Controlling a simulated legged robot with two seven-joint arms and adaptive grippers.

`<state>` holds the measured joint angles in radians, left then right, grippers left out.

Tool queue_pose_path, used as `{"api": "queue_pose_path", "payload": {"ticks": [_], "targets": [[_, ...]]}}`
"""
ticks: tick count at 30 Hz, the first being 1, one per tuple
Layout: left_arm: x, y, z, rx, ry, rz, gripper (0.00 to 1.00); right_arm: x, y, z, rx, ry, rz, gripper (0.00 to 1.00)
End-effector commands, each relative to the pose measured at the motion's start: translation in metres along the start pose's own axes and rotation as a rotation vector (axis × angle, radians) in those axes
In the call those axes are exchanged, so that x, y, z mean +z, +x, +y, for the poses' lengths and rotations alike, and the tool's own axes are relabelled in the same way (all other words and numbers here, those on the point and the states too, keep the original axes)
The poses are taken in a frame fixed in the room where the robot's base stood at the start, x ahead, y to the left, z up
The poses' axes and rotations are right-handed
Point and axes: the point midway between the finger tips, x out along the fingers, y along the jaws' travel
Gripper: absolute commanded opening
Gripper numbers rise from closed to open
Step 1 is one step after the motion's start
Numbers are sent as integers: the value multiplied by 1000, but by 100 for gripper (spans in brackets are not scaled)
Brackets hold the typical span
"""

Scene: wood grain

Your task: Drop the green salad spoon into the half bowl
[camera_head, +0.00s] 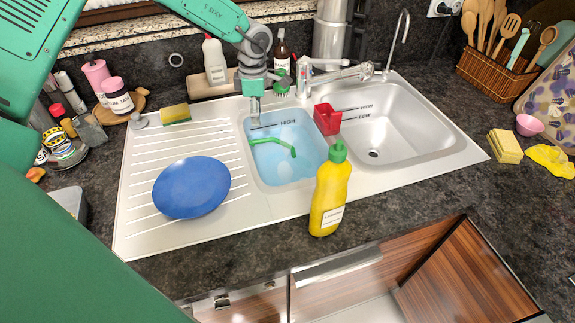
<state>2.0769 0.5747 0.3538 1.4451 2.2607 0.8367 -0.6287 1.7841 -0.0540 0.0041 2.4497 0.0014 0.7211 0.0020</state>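A green, curved utensil that looks like the green salad spoon (272,142) shows over the blue water of the left sink basin (285,170). I cannot tell if it floats or lies under the surface. My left gripper (255,118) points down at the back left of this basin, above and behind the spoon in the picture, with a visible gap. Its fingers look narrow from here, so whether they are open or shut is unclear. The right sink basin (420,140) is empty. No thing is clearly marked as the half bowl. My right gripper is out of view.
A blue plate (192,187) lies on the drainboard beside a sponge (175,114). A yellow bottle (330,190) stands in front of the basins, near a red scoop-like item (327,119). The faucet (305,75) rises behind. A small pink bowl (529,125) sits far right.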

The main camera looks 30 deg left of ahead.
Motion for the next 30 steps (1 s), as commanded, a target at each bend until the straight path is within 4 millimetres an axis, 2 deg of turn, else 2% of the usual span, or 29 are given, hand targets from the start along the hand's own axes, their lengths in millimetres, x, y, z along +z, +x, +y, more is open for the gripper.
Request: {"api": "queue_pose_path", "payload": {"ticks": [5, 12, 16, 21, 30], "targets": [[2, -29, 1, 4, -1, -6, 36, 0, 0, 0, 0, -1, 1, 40], [4, -80, 0, 4, 0, -2, 36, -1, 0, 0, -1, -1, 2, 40], [6, -102, -1, 3, -1, 1, 36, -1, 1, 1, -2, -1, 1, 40], [6, -115, -1, 2, 0, 3, 36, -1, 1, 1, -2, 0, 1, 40], [4, -116, 0, 1, 0, 2, 36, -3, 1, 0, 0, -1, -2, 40]]}}
